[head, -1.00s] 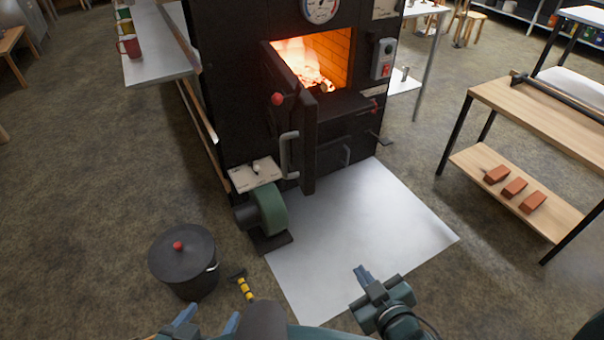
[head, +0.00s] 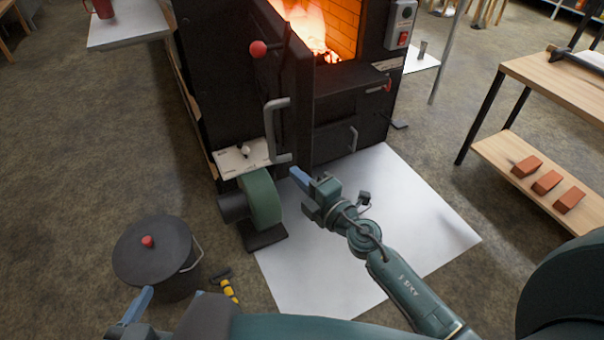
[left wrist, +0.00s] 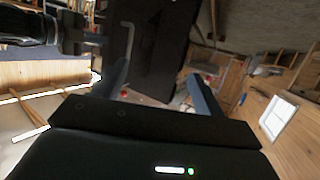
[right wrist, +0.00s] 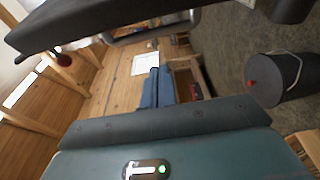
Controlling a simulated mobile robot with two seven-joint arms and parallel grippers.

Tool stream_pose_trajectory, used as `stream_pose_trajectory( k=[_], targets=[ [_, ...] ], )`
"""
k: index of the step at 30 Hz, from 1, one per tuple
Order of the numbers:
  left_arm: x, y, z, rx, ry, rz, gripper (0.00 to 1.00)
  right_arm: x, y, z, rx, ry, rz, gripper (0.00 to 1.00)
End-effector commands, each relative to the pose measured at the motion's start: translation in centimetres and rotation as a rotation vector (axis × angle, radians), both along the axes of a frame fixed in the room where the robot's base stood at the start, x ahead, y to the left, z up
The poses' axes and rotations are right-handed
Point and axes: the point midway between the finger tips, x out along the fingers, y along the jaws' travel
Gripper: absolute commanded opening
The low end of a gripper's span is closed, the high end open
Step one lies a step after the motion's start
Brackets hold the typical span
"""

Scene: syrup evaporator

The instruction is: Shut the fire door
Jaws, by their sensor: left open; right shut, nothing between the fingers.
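The fire door (head: 292,85) of the black evaporator stands wide open, hinged at the left of the glowing firebox opening (head: 325,30). It has a grey bar handle (head: 272,130) low on its face and a lever with a red knob (head: 259,49) higher up. My right gripper (head: 299,174) is shut and empty, just below and right of the handle, seemingly apart from it. In the right wrist view its fingers (right wrist: 157,88) are together, with the dark door edge above. My left gripper (head: 165,305) is open and empty at the bottom left, partly cut off by the frame.
A green blower (head: 260,200) stands on the floor beside the door's lower edge. A black lidded bucket (head: 155,255) and a yellow-black tool (head: 227,285) lie nearer. A wooden bench (head: 550,80) with bricks stands at the right.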

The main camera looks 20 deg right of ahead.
Motion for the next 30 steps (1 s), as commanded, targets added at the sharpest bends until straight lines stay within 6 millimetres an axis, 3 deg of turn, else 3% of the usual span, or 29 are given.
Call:
stream_pose_trajectory(
  k=[6,11,13,18,30],
  targets=[
    [0.1,-0.1,-0.5,0.007,0.001,-0.005,0.70,4.6,1.9,0.0,0.003,-0.003,-0.002,0.00],
    [0.3,-0.4,-1.4,0.023,0.003,-0.017,0.70,7.3,2.7,-0.2,0.002,-0.001,-0.002,0.00],
    [0.3,-0.5,-1.9,0.033,0.004,-0.023,0.70,7.1,1.1,-0.3,-0.003,0.000,-0.003,0.00],
    [0.4,-0.7,-2.6,0.048,0.009,-0.035,0.70,7.1,-0.6,-0.2,0.001,-0.001,-0.002,0.00],
    [0.7,-1.0,-2.4,0.053,0.002,-0.044,0.70,7.1,-1.2,0.0,0.003,0.000,-0.001,0.00]
  ],
)
